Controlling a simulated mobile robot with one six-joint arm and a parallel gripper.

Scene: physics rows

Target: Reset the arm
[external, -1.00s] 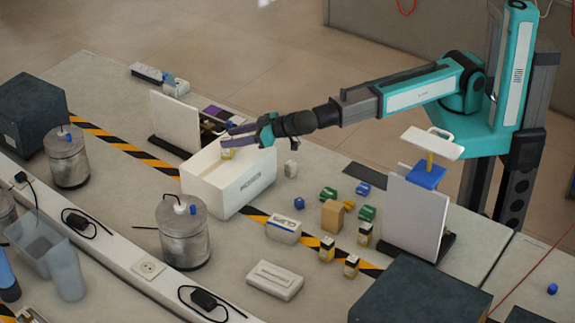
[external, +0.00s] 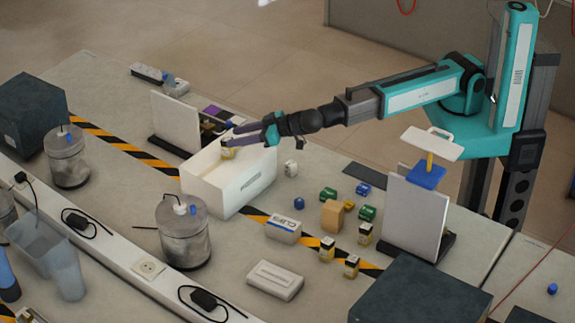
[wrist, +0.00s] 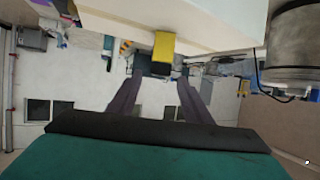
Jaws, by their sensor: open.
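My arm reaches left across the table in the external view. My gripper (external: 230,137) is open over the white box (external: 228,192). In the wrist view the two dark fingers of my gripper (wrist: 158,76) stand apart with a gap between them. A small yellow block (external: 228,153) shows just below the fingertips, at the box opening. In the wrist view the yellow block (wrist: 164,46) is ahead of the fingers, in front of the white box (wrist: 215,25). I cannot tell what the block rests on.
Several small blocks, including a brown one (external: 332,215), lie right of the box. A white upright panel (external: 412,215) stands near my base, another (external: 175,120) behind the box. Metal canisters (external: 184,232) stand in front. A dark box (external: 420,295) is at the front right.

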